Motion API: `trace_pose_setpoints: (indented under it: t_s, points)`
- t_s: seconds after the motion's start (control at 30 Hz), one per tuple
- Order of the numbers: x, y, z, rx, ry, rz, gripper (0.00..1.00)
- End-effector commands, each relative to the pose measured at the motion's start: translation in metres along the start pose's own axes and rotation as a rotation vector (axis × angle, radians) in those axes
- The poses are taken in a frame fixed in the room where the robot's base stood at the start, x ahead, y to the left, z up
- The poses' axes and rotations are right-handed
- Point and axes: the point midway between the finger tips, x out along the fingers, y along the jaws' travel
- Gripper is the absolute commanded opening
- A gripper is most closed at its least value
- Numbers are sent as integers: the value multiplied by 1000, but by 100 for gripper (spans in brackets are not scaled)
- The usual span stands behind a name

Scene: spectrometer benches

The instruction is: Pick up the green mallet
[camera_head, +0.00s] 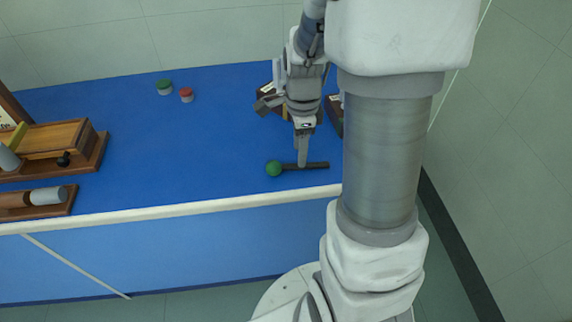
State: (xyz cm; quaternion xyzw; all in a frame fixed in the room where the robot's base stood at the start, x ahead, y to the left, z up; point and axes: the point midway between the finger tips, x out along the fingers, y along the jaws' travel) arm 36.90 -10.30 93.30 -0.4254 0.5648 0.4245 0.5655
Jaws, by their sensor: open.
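The green mallet (274,168) lies on the blue bench near its front edge. Its round green head points left and its dark handle (318,165) runs to the right. My gripper (302,163) points down at the handle, just right of the green head. The fingers overlap the handle in the picture; I cannot tell whether they touch it. The gripper is open. My arm hides part of the bench to the right of the mallet.
The blue bench (180,150) has a pale front edge. A green-topped round piece (164,87) and a red-topped one (186,94) stand at the back. Wooden instruments (60,145) fill the left end. Dark items (334,112) stand behind my gripper. The bench middle is clear.

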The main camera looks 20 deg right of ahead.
Motion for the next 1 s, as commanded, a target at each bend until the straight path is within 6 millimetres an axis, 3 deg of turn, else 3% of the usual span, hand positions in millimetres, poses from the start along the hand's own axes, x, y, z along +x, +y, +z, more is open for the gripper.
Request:
trace_pose_setpoints:
  t_s: [0.3, 0.6, 0.67, 0.9, 1.0]
  points:
    - [46, -1, 2, 0, 0, 4, 54]
    - [50, -2, 2, -1, 0, 1, 54]
    - [50, -2, 2, -1, 0, 1, 47]
    - [50, -2, 2, -1, 0, 1, 3]
    - [49, -2, 2, -1, 0, 1, 0]
